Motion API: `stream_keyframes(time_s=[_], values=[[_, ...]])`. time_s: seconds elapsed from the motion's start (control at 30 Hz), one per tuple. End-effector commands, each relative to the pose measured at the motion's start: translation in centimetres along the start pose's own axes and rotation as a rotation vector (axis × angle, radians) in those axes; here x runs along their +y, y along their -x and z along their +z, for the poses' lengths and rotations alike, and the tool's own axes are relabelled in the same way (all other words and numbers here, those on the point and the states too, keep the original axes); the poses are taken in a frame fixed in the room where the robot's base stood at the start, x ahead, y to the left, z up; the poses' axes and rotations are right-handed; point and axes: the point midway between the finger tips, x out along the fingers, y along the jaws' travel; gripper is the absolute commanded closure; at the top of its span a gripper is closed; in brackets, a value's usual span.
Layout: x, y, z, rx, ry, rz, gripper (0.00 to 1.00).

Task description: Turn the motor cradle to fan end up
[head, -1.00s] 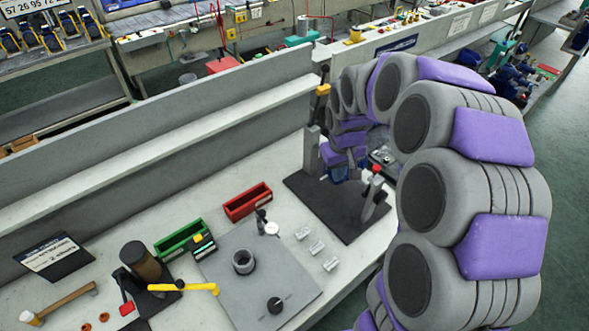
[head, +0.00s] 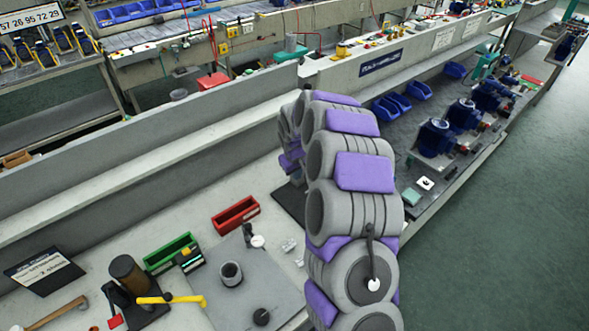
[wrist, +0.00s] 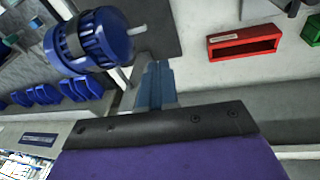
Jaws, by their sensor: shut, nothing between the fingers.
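The blue motor (wrist: 88,40) shows at the upper left of the wrist view, with ribs around its body and a light shaft sticking out to the right. The dark base plate (wrist: 155,20) lies behind it. In the head view my arm hides the motor and cradle; only a dark edge of the base plate (head: 288,203) shows. My gripper (wrist: 156,75) has its blue-grey fingers together, with nothing between them. It appears below and to the right of the motor in the wrist view, apart from it in the picture. Which end carries the fan is unclear.
A red bin (head: 236,214), a green bin (head: 170,253) and a grey plate (head: 225,290) with small parts lie on the bench left of my arm. A yellow-handled tool (head: 170,299) and a hammer (head: 60,312) lie nearer. A low wall (head: 150,140) runs behind the bench.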

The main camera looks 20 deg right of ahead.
Motion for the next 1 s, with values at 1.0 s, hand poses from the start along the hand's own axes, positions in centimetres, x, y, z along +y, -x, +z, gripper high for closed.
stream_keyframes(time_s=[1.0], values=[[1.3, -9.3, 1.6, 0.002, 0.000, 0.003, 1.00]])
